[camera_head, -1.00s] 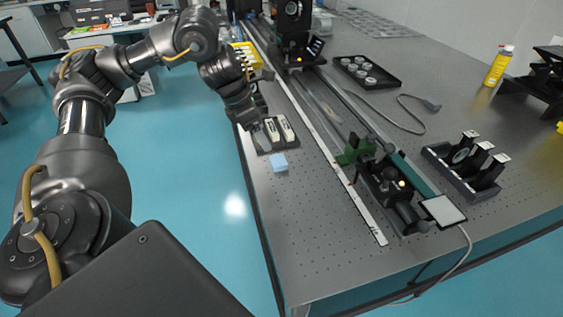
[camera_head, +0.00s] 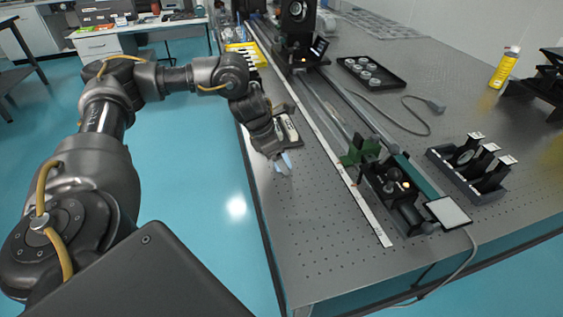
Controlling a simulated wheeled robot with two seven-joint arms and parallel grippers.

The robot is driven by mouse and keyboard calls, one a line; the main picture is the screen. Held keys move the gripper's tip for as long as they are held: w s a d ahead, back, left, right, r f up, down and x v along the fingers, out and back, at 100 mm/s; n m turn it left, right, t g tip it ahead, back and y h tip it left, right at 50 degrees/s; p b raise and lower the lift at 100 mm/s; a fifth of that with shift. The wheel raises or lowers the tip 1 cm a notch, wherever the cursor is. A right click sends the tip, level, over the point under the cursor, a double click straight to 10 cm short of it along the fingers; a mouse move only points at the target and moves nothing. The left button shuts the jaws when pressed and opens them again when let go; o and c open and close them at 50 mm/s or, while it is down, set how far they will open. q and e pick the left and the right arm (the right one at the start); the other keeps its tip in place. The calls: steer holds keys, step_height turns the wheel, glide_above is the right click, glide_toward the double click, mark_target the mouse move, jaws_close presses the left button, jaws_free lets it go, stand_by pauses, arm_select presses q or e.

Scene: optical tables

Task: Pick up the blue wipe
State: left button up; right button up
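The blue wipe (camera_head: 285,161) lies on the left edge area of the optical table (camera_head: 310,250), just in front of a small dark tray (camera_head: 291,128) holding pale items. My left gripper (camera_head: 280,166) is right over the wipe and hides much of it; only a light blue patch shows at the fingers. The fingers are small and partly hidden, so I cannot tell whether they are apart or closed on the wipe. My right gripper is not in view.
A long rail with a white scale (camera_head: 345,185) runs along the table right of the wipe. A green part and black mounts (camera_head: 390,185) sit on it. A black rack with lenses (camera_head: 468,165) stands further right. The table's near left surface is clear.

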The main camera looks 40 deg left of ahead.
mark_target(285, 159)
arm_select(q)
steer(key=shift+c, duration=0.2)
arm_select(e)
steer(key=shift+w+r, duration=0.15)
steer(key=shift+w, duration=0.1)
arm_select(q)
steer(key=c, duration=1)
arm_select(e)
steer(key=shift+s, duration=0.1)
